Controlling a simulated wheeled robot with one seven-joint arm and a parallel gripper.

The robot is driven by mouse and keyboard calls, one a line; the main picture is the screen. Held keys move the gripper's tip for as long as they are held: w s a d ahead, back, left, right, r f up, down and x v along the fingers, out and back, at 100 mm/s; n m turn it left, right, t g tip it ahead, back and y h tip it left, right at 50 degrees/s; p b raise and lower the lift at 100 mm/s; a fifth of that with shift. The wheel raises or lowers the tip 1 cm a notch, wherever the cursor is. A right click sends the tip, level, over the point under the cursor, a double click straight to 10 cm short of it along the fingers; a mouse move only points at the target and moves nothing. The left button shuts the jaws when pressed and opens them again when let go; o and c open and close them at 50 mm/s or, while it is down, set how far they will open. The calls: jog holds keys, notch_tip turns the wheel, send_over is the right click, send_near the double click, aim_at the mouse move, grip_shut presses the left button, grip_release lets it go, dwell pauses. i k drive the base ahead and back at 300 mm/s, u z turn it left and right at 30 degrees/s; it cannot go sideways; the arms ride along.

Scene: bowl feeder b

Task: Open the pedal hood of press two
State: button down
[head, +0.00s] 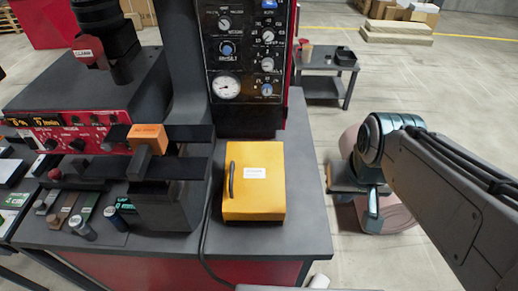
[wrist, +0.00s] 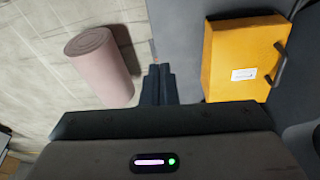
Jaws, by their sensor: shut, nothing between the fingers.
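The pedal hood is a yellow box (head: 254,181) with a white label and a dark handle (head: 232,181) on its left side. It stands on the grey bench top at the right end of the press and looks closed. In the wrist view the yellow hood (wrist: 240,60) is at upper right, with its handle (wrist: 279,64) on its far right side. My gripper (wrist: 158,72) is shut and empty, to the left of the hood and apart from it, near the bench edge.
A black control panel with a gauge (head: 227,88) rises behind the hood. An orange block (head: 148,137) and dark press parts stand left of it. A black cable (head: 204,235) runs down beside the hood. A small table (head: 326,80) is behind.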

aim_at(254, 186)
jog(key=k, duration=1)
jog(key=u, duration=1.55)
jog(key=i, duration=1)
jog(key=z, duration=1.45)
